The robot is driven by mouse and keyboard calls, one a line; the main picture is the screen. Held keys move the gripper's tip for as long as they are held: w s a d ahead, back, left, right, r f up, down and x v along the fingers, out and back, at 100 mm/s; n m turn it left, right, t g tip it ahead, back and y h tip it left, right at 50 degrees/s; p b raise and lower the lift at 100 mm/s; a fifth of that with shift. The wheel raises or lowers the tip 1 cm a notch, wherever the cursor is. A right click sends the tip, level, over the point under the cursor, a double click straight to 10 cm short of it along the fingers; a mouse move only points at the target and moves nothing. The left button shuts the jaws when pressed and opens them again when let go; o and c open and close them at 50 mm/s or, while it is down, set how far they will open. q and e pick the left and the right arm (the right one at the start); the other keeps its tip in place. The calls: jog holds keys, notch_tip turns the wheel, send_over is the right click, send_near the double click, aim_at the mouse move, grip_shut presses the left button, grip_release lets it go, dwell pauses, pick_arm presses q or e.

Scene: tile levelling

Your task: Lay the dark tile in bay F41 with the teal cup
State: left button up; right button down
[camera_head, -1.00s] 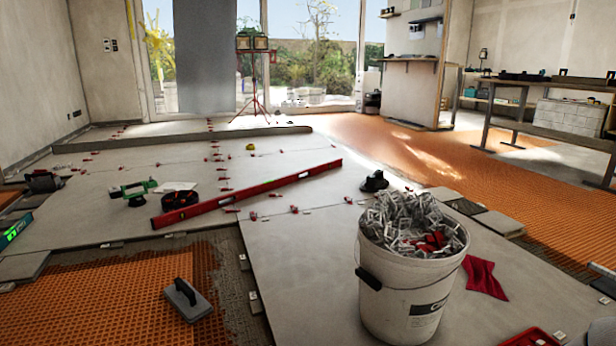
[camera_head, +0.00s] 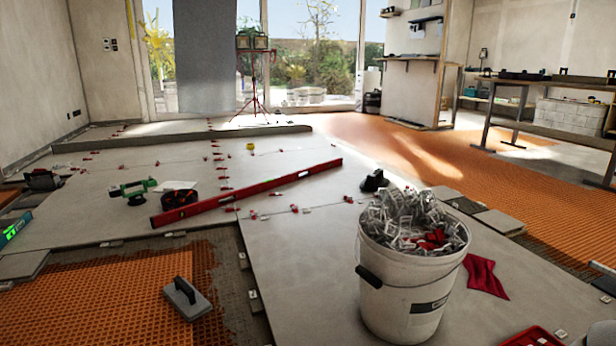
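Neither of my grippers is in view. I cannot pick out a teal cup for certain. A green-and-black handled tool (camera_head: 135,191) lies on the large pale tiles at left. A small black object (camera_head: 374,181) stands on the tiles behind the bucket; its type is unclear. A small dark piece (camera_head: 465,205) lies among grey slabs (camera_head: 499,222) along the right edge of the pale tiles; I cannot tell whether it is the dark tile. No bay label F41 is readable.
A white bucket (camera_head: 405,300) full of clips stands in front, beside a red cloth (camera_head: 484,277). A long red level (camera_head: 250,193) lies across the tiles. A trowel (camera_head: 187,298) rests on orange matting (camera_head: 90,305). A workbench (camera_head: 545,130) stands at back right. Orange floor at right is mostly clear.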

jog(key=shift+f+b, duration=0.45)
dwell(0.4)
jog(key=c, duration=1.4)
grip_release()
